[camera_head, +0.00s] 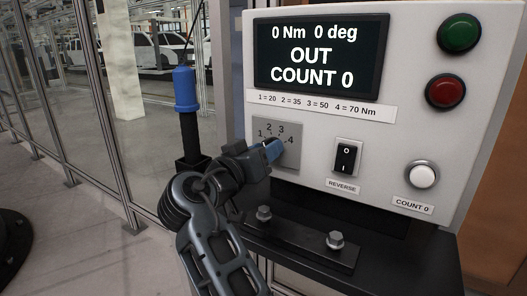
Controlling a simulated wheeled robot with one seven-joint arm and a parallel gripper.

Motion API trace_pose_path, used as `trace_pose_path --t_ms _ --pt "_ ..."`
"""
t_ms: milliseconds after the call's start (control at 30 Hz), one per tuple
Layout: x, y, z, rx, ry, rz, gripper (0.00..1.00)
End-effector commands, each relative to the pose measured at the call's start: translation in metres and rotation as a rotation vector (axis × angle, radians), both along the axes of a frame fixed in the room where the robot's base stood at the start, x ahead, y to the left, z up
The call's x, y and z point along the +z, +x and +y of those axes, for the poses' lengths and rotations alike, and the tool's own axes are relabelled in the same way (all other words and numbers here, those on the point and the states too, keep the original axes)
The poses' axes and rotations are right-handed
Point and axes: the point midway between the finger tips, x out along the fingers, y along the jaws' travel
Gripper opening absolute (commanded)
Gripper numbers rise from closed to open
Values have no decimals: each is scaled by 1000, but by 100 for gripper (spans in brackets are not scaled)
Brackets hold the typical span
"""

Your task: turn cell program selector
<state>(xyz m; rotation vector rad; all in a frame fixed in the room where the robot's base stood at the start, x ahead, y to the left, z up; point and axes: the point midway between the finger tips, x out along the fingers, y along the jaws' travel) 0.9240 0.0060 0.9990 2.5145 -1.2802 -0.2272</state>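The program selector is a dial on a grey square plate (262,127) marked 1 to 4, at the lower left of the white control panel. My gripper (272,149) reaches up from below, its blue-tipped end in front of the dial or touching it. It covers most of the knob, so the pointer's setting is hidden. I cannot tell whether the fingers are shut on the knob. The display (320,55) reads "0 Nm 0 deg", "OUT", "COUNT 0". The label strip (320,105) reads 1 = 20, 2 = 35, 3 = 50, 4 = 70 Nm.
Right of the dial are a black rocker switch (346,158) labelled REVERSE and a white button (422,176) labelled COUNT 0. Green (459,34) and red (445,92) buttons sit higher right. A blue-topped tool (186,92) stands left. A bolted dark bracket (300,240) lies below.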

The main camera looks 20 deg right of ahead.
Motion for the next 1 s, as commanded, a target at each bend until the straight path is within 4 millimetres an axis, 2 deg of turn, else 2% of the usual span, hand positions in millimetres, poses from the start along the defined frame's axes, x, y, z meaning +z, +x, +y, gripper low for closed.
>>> trace_pose_path --t_ms 267,700,1000 --pt "0 -3 5 1 0 0 43" --pt "0 -40 57 2 0 0 43" --pt "0 -46 63 -1 0 0 43"
